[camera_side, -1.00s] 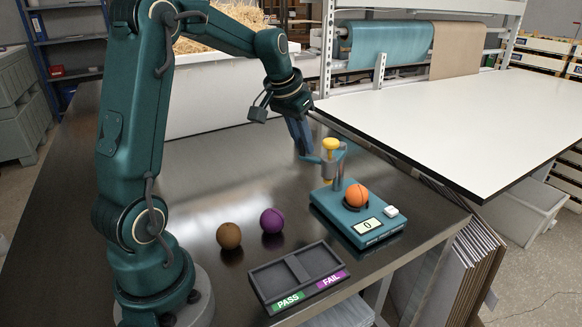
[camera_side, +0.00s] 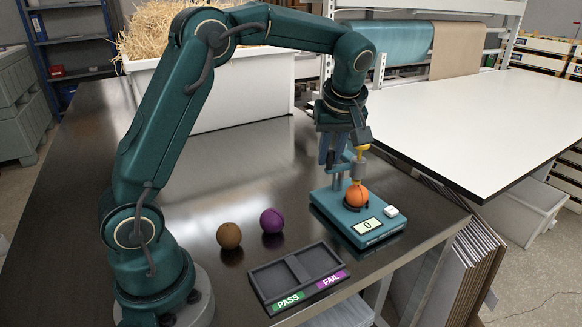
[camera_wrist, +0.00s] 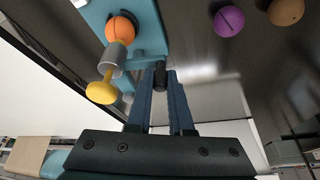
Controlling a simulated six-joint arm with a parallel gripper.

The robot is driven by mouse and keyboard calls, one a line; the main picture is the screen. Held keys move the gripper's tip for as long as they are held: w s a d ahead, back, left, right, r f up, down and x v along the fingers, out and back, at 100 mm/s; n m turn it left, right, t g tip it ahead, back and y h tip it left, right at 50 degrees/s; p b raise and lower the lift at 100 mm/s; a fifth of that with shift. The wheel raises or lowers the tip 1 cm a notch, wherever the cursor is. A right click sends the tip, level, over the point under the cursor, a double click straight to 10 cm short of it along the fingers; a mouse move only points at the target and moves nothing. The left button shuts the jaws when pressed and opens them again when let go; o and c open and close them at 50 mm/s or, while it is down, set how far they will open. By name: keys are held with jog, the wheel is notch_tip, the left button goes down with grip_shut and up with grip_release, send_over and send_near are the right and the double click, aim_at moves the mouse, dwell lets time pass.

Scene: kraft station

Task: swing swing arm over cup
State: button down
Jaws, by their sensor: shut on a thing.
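The teal tester (camera_side: 345,222) stands near the table's right edge, with a display reading 0. An orange ball (camera_side: 357,196) sits in its dark cup, which is mostly hidden. The swing arm (camera_side: 343,168) carries a grey cylinder with a yellow knob (camera_side: 362,154), which appears above the ball in the side view. In the wrist view the grey cylinder (camera_wrist: 115,58) overlaps the orange ball (camera_wrist: 120,27). My gripper (camera_wrist: 160,80) is shut on the swing arm's dark handle (camera_wrist: 160,74). In the side view my gripper (camera_side: 330,158) is beside the post, partly hidden.
A brown ball (camera_side: 229,236) and a purple ball (camera_side: 272,220) lie on the dark table. A grey two-part tray (camera_side: 298,270) marked PASS and FAIL is at the front. A straw-filled white bin (camera_side: 220,95) stands behind. A white table (camera_side: 470,125) is at right.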

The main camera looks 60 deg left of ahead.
jog(key=shift+w+d+n+g, duration=0.3)
jog(key=shift+w+d+n, duration=0.1)
jog(key=shift+n, duration=0.4)
jog(key=c, duration=0.8)
grip_release()
jog(key=shift+d, duration=0.1)
jog(key=shift+v, duration=2.55)
